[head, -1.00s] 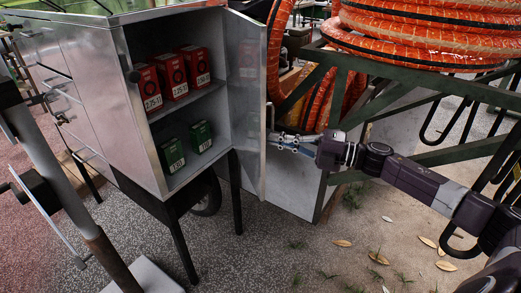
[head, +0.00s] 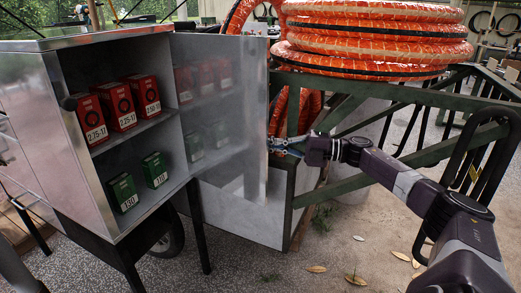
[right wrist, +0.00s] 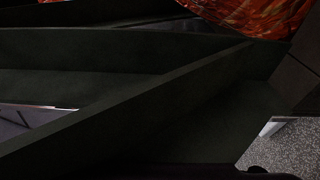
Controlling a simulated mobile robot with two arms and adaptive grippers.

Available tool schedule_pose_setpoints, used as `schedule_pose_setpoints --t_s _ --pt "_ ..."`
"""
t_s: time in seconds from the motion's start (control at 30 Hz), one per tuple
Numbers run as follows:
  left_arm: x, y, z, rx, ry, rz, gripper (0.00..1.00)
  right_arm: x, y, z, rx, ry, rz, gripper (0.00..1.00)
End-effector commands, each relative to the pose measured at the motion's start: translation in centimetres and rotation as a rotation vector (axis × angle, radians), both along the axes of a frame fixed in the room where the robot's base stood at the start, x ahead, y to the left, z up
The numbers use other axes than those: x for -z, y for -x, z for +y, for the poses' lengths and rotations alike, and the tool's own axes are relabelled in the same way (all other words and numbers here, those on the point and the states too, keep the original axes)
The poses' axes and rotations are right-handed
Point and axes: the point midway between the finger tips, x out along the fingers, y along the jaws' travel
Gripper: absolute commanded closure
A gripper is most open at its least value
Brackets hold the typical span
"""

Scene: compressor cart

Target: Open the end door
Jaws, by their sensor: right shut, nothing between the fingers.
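The metal cabinet (head: 88,50) stands on dark legs at the left of the head view. Its end door (head: 238,165) stands open, hinged on the right side of the opening, with its shiny inner face toward me. Reflections of the boxes show in it. My right gripper (head: 274,145) is shut and empty at the door's free edge, on the right. Whether it touches the door I cannot tell. Its fingers do not show clearly in the right wrist view. My left gripper is not in view.
Red boxes (head: 122,106) and green boxes (head: 123,191) stand on the cabinet's shelves. A dark green frame (head: 345,98) carrying orange hose coils (head: 375,45) stands close behind the door and my right arm. Its beams (right wrist: 130,110) fill the right wrist view.

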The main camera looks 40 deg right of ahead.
Motion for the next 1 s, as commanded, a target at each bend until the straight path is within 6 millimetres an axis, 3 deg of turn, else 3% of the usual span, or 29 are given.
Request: schedule_pose_setpoints --t_s 0.57,0.67,1.0 --pt "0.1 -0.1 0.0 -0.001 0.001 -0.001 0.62 -0.3 0.0 -0.3 0.002 0.001 -0.001 1.0" --pt "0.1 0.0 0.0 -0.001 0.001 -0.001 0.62 -1.3 0.0 -0.3 0.002 0.002 -0.002 1.0" --pt "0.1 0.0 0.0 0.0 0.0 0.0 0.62 -7.7 0.0 -0.3 0.002 0.003 -0.004 1.0"
